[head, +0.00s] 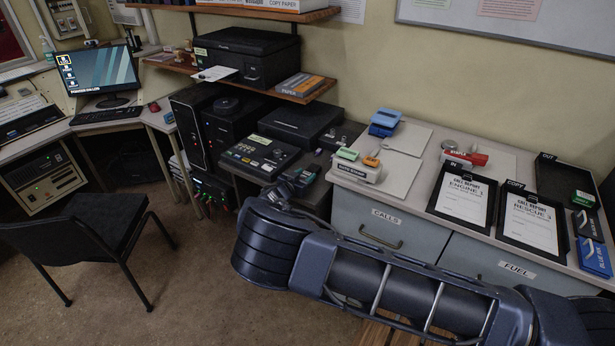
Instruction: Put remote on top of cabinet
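The grey cabinet (391,226) with drawers labelled CALLS and FUEL stands along the wall at the right. Its pale top carries papers and office items. My arm crosses in front of it, and its far end reaches toward the low dark unit left of the cabinet. My gripper (292,187) is small and dark there, partly hidden by my arm, and its fingers cannot be made out. A small dark handset-like item (304,175) shows beside it; I cannot tell whether this is the remote or whether the gripper touches it.
Clipboards (463,198), a black tray (565,178), staplers and a blue hole punch (384,122) crowd the cabinet top. A black chair (95,235) stands on the left floor. A shelf with a printer (246,56) overhangs the dark unit.

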